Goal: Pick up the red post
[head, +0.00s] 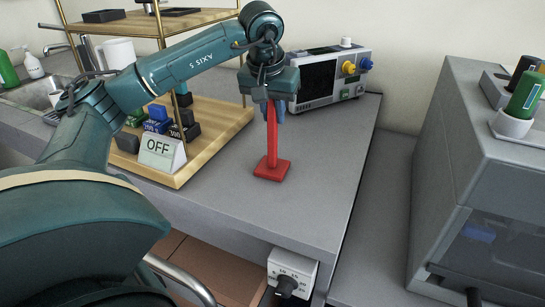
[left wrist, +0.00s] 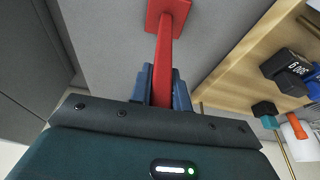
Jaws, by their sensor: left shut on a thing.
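The red post (head: 272,145) is a slim upright rod on a square red base (head: 272,168). In the head view the base shows over the grey table top (head: 310,195); I cannot tell whether it touches it. My left gripper (head: 270,105) comes down from above and is shut on the upper part of the post. In the left wrist view the post (left wrist: 164,60) runs between the blue fingers of my left gripper (left wrist: 163,88), with its base at the top of the picture. The post's top end is hidden between the fingers. My right gripper is not in view.
A wooden shelf (head: 225,128) with small dark and coloured blocks and an "OFF" sign (head: 162,152) stands left of the post. An instrument with a dark screen (head: 318,80) stands behind it. A grey machine (head: 490,170) is at the right. The table is clear around the base.

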